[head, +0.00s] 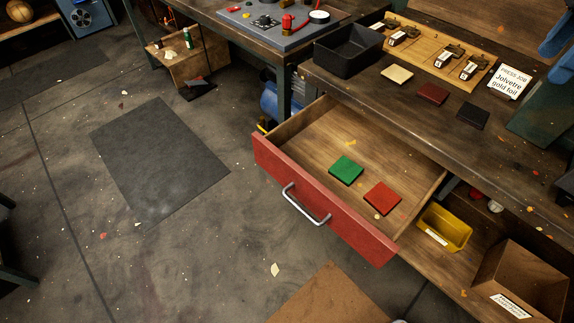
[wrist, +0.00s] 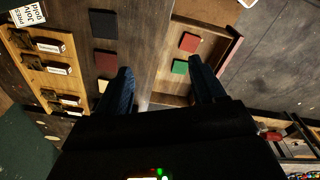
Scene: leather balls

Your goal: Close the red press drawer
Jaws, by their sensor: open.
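The red press drawer (head: 320,198) is pulled well out from under the workbench in the head view. It has a red front with a curved metal handle (head: 305,205) and a bare wooden inside. A green square (head: 346,169) and a red square (head: 382,198) lie flat on its floor. In the wrist view the open drawer (wrist: 234,52) is at upper right, with the red square (wrist: 189,42) and green square (wrist: 180,67) inside. My gripper (wrist: 162,82) is open, its dark fingers spread with nothing between them. It is apart from the drawer handle.
The workbench (head: 400,97) holds a black tray (head: 348,50), colored squares and a board of stamps (head: 432,50). A yellow bin (head: 444,228) and wooden box (head: 520,280) stand right of the drawer. The floor before the drawer is mostly clear, with a dark mat (head: 160,150).

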